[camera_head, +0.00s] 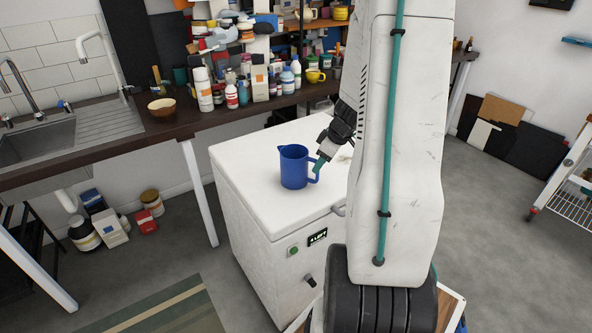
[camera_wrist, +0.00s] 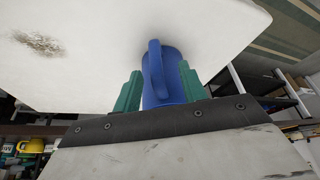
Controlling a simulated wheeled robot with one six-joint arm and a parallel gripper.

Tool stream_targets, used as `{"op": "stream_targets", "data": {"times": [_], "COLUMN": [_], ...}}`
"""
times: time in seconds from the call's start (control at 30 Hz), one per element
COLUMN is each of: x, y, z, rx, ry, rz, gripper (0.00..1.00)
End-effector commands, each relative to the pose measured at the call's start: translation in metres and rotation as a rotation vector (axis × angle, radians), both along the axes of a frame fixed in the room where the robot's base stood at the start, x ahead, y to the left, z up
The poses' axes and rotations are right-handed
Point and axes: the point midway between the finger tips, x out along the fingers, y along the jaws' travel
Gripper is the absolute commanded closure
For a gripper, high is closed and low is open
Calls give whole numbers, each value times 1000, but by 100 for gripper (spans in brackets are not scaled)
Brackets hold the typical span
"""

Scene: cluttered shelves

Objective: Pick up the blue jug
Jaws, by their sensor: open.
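The blue jug (camera_head: 293,168) stands upright on the white chest lid (camera_head: 245,148), its handle on the right side, towards my gripper. My gripper (camera_head: 320,167) is at the jug's handle side, with a green finger close to the handle. In the wrist view the jug (camera_wrist: 163,85) shows between the two green fingers of my gripper (camera_wrist: 160,90), its handle pointing at the camera. The jaws are open, one finger on each side of the jug. I cannot tell whether either finger touches it. My arm hides part of the chest lid.
A dark counter (camera_head: 160,132) behind the chest holds many bottles and boxes, a wooden bowl (camera_head: 162,107) and a yellow mug (camera_head: 315,77). A sink (camera_head: 38,140) is at the left. A wire cart (camera_head: 570,205) stands at the right. The lid around the jug is clear.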

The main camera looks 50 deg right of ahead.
Motion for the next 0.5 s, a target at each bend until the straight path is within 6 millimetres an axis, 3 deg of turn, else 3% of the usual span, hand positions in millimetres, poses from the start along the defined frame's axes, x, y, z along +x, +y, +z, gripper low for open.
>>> {"op": "stream_targets", "data": {"times": [0.3,0.5], "x": [15,18], "y": [-1,-1], "z": [-42,-50], "rx": [2,1], "ry": [2,0], "rz": [1,1], "gripper": [58,58]}}
